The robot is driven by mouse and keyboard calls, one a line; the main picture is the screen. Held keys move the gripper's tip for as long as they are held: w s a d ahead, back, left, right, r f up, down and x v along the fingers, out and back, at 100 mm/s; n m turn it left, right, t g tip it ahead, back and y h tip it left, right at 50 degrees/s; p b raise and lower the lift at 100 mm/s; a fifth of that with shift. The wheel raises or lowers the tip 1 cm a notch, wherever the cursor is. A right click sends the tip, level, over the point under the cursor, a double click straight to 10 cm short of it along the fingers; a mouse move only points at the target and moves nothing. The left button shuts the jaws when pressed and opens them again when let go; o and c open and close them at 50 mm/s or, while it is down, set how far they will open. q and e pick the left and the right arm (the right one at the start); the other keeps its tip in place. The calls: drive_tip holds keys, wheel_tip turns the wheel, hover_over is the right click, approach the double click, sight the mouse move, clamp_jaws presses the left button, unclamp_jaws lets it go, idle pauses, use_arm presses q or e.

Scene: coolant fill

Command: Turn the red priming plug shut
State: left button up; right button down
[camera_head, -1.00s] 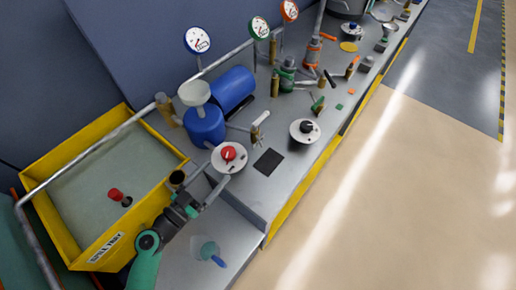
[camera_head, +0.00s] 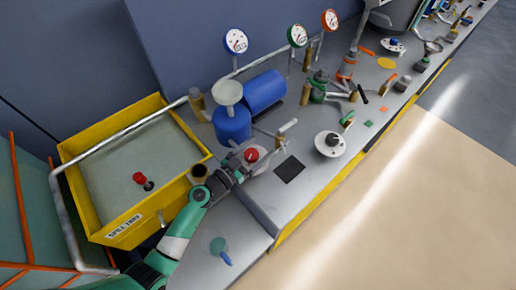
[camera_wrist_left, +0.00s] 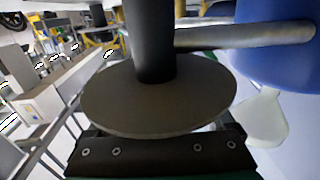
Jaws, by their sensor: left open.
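The red priming plug (camera_head: 251,155) sits on a pale round plate (camera_head: 262,150) in front of the blue pump (camera_head: 233,125). My left gripper (camera_head: 247,167) is open at the near side of the plug and covers part of the plate. I cannot tell whether its fingers straddle or touch the plug. In the left wrist view a grey disc (camera_wrist_left: 150,105) with a dark upright post (camera_wrist_left: 150,40) fills the middle. The blue pump body (camera_wrist_left: 275,50) is at the right there. The fingertips are hidden in that view. My right gripper is not in view.
A yellow spill tray (camera_head: 85,220) stands at the left, with a loose red cap (camera_head: 139,178) inside. A metal pipe rail (camera_head: 120,133) runs over it. A second plate with a black knob (camera_head: 332,140) is to the right. Gauges, tools and valves stand further back.

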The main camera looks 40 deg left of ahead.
use_arm(q)
drive_tip(key=shift+c, duration=0.3)
drive_tip(key=c, duration=1.3)
